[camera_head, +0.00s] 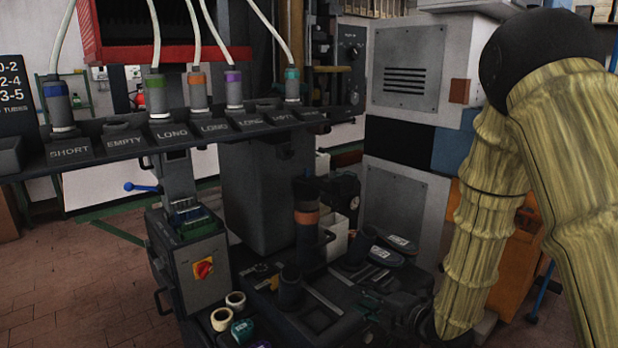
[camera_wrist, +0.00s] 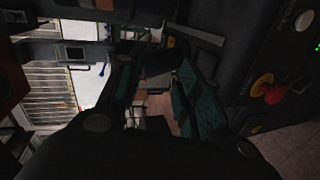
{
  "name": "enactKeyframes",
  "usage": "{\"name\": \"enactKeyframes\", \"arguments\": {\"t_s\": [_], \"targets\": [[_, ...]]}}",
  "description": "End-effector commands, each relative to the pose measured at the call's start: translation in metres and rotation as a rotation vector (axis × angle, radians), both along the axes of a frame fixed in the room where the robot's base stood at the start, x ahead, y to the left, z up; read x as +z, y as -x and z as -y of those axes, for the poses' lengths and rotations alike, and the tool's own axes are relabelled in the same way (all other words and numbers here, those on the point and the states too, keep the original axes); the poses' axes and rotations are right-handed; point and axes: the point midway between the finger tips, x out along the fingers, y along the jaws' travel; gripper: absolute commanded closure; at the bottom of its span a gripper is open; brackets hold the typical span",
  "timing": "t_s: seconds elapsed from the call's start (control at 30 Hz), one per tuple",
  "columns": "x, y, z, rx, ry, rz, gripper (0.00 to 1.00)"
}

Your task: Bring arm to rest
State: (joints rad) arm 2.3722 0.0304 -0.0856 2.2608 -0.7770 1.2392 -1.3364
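My arm, in a yellow-tan sleeve, comes down the right side of the head view. My gripper (camera_head: 378,302) is dark and low over the dark machine bed (camera_head: 322,318), hard to separate from it. In the wrist view my gripper (camera_wrist: 155,85) shows two dark fingers with greenish inner faces. They stand apart with a gap between them, and I see nothing held there. Whether the gripper touches the bed cannot be told.
A rack (camera_head: 225,130) with labelled slots holds several hose-fed cylinders. A control box with a red knob (camera_head: 203,268) stands at left. Rolls of tape (camera_head: 221,318) lie in front. Shoe soles (camera_head: 387,255) lie near my gripper. A grey cabinet (camera_head: 408,70) stands behind my arm.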

Motion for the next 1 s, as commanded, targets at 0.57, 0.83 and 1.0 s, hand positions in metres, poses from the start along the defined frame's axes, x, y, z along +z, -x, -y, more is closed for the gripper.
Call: {"name": "enactKeyframes", "arguments": {"t_s": [0.57,0.83,1.0], "targets": [[-0.144,0.086,0.037,-0.457,-0.263,-0.636,0.65],[-0.232,0.201,0.064,-0.929,-0.441,-1.061,0.65],[-0.267,0.288,0.078,-1.278,-0.526,-1.264,0.65]]}}
